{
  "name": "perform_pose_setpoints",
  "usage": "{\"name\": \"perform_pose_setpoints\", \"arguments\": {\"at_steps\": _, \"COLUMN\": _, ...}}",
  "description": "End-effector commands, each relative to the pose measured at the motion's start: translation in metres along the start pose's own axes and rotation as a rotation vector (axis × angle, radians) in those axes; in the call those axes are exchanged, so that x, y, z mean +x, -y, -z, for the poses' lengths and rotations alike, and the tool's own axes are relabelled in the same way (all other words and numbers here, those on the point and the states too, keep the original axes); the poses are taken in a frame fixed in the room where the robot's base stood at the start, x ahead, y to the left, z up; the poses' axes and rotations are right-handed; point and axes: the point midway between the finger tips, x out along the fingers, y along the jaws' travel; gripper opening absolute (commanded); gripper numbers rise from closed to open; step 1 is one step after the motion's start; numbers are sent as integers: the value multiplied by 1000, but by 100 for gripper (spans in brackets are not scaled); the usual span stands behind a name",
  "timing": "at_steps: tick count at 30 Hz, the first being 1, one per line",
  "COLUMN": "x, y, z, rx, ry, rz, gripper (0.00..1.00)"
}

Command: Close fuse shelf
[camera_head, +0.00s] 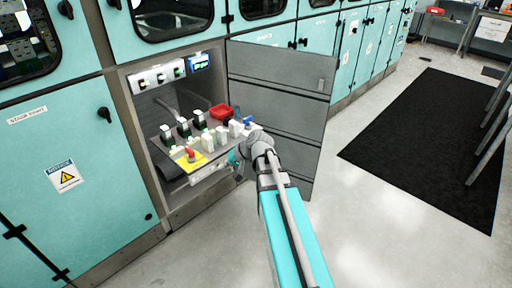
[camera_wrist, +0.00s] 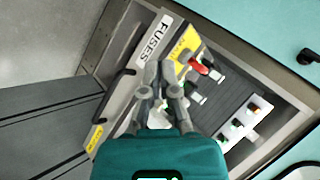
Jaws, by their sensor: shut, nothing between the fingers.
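The fuse shelf (camera_head: 158,133) is pulled out of an open cabinet bay in the head view, with several fuses, switches and a yellow plate on it. In the wrist view its front panel carries a white FUSES label (camera_wrist: 153,45) and a dark handle (camera_wrist: 116,93). My gripper (camera_wrist: 162,74) is shut and empty, close to the shelf's front edge. In the head view my gripper (camera_head: 238,158) is at the shelf's front right corner, and its fingertips are hard to make out. I cannot tell whether it touches the shelf.
The grey cabinet door (camera_head: 282,108) stands open to the right of the shelf. A control panel (camera_head: 160,77) is above the shelf. Teal cabinets (camera_head: 70,160) flank the bay. Floor with a black mat (camera_head: 425,135) is open at right.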

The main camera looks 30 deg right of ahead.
Motion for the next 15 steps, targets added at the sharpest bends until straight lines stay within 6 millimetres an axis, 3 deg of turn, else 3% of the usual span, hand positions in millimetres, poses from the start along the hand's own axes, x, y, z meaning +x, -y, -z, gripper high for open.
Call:
{"name": "perform_pose_setpoints", "arguments": {"at_steps": 1, "x": 8, "y": -15, "z": 8, "rx": 21, "ry": -23, "rz": 28, "gripper": 0}}
{"name": "perform_pose_setpoints", "arguments": {"at_steps": 4, "x": 10, "y": -29, "z": 23, "rx": 60, "ry": -70, "rz": 88, "gripper": 0}}
{"name": "perform_pose_setpoints", "arguments": {"at_steps": 15, "x": 4, "y": -88, "z": 80, "rx": 206, "ry": -252, "rz": 301, "gripper": 0}}
